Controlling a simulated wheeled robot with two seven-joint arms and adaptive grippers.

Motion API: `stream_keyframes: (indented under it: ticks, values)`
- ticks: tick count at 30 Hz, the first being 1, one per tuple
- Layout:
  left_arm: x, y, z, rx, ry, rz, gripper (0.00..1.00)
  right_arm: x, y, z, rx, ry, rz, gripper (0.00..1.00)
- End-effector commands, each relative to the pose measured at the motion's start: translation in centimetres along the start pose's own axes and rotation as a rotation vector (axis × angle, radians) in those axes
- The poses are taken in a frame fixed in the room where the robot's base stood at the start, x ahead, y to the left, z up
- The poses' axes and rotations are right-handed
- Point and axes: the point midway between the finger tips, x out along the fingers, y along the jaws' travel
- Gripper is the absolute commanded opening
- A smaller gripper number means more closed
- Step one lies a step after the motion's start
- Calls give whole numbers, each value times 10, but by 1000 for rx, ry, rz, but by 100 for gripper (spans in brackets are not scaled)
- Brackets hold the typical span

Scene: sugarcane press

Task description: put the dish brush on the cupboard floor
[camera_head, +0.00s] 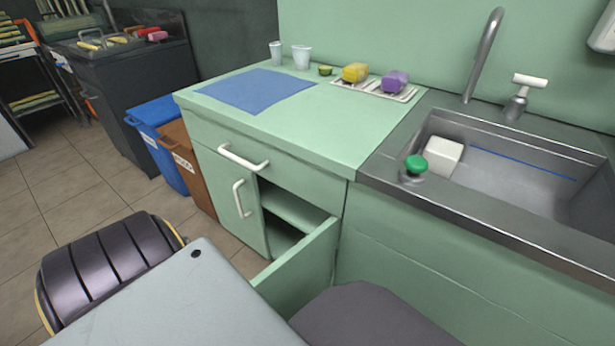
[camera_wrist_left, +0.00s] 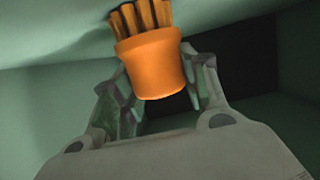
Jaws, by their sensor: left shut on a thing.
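The dish brush (camera_wrist_left: 150,65), with an orange head and tan bristles, is between the two fingers of my left gripper (camera_wrist_left: 155,100) in the left wrist view. The gripper is shut on it, and the bristles point to the top of the picture. Green panels and a dark opening lie behind it. Any handle is hidden. In the head view the green cupboard (camera_head: 296,208) has its right door (camera_head: 305,262) swung open, showing a shelf and a darker space below. The cupboard floor is mostly hidden. Neither gripper shows in the head view.
The left cupboard door (camera_head: 226,200) is closed, below a closed drawer (camera_head: 240,165). Blue and brown bins (camera_head: 190,170) stand left of the cupboard. The countertop holds a blue mat (camera_head: 255,90), cups and sponges. A sink (camera_head: 520,180) is at the right.

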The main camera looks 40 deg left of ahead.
Motion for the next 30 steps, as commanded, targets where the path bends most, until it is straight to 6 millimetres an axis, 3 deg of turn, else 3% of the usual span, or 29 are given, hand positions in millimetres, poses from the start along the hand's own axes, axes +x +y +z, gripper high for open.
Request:
stream_keyframes:
  ticks: [3, 4, 9, 25, 30]
  values:
    - [1, 0, 1, 0, 1, 0, 20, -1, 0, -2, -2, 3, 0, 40]
    - [1, 0, 2, 0, 1, 0, 45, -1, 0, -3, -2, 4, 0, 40]
    - [1, 0, 2, 0, 1, 0, 66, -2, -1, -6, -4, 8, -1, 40]
    - [0, 0, 0, 0, 0, 0, 66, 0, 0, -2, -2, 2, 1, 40]
    - [-11, 0, -1, 0, -1, 0, 66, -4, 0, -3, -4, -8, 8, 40]
